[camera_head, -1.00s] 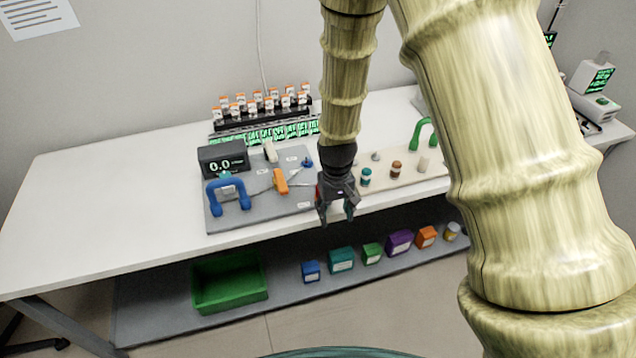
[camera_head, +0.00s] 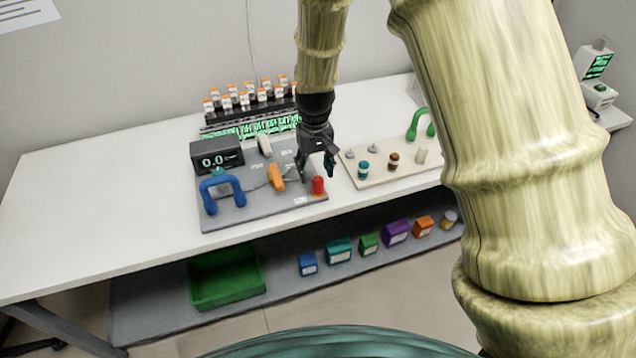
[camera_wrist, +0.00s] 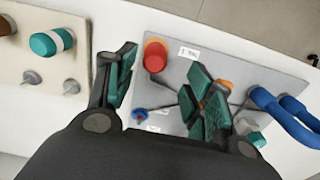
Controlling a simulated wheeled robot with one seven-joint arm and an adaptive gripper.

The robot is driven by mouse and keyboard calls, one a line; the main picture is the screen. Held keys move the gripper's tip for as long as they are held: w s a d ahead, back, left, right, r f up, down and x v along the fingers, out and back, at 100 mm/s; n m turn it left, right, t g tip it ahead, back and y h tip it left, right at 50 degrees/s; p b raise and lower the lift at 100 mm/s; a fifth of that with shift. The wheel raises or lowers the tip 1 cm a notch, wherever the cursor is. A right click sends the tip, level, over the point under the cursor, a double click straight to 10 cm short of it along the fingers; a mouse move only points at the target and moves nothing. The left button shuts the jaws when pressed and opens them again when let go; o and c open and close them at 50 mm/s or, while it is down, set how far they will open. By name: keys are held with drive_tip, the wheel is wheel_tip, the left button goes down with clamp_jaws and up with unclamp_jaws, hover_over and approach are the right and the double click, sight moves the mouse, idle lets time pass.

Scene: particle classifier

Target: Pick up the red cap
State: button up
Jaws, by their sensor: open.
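The red cap (camera_head: 318,185) stands upright at the front right corner of the grey board (camera_head: 270,207) on the table. In the wrist view the red cap (camera_wrist: 155,56) shows between the two fingers, nearer the left one and beyond their tips. My gripper (camera_head: 317,172) is open and empty, close above and behind the cap in the head view. The gripper (camera_wrist: 165,85) in the wrist view has green-padded fingers spread wide. A white label (camera_wrist: 189,53) lies beside the cap.
The board also holds a blue handle (camera_head: 222,190), an orange piece (camera_head: 276,177) and a display box (camera_head: 217,157). A beige board (camera_head: 378,180) with teal and brown caps stands to the right. The table's left part is clear.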

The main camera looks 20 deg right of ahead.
sight(318, 178)
drive_tip(key=shift+s+d+f+p, duration=0.15)
drive_tip(key=shift+f+p, duration=0.15)
drive_tip(key=shift+f, duration=0.3)
drive_tip(key=shift+w+d+f+p, duration=0.15)
drive_tip(key=shift+f+p, duration=0.1)
drive_tip(key=shift+f, duration=0.4)
drive_tip(key=shift+s+d+f+p, duration=0.15)
drive_tip(key=shift+f+p, duration=0.15)
drive_tip(key=shift+f, duration=1.2)
drive_tip(key=c, duration=1)
drive_tip(key=shift+r, duration=0.1)
drive_tip(key=shift+r+b, duration=0.4)
drive_tip(key=shift+r, duration=0.5)
drive_tip(key=shift+s+a+r+b, duration=0.15)
drive_tip(key=shift+s+r+b, duration=0.1)
drive_tip(key=shift+r, duration=0.15)
drive_tip(key=shift+s+a+r+b, duration=0.1)
drive_tip(key=shift+a+r+b, duration=0.1)
drive_tip(key=shift+r, duration=0.15)
drive_tip(key=s+a+b, duration=0.1)
drive_tip(key=s+a, duration=0.1)
drive_tip(key=s, duration=0.2)
drive_tip(key=s+a+r+b, duration=0.1)
drive_tip(key=s+a, duration=0.1)
drive_tip(key=s, duration=0.3)
drive_tip(key=s+a+b, duration=0.1)
drive_tip(key=s+a, duration=0.1)
drive_tip(key=s, duration=0.2)
drive_tip(key=shift+s+a+r, duration=0.25)
drive_tip(key=shift+a, duration=0.1)
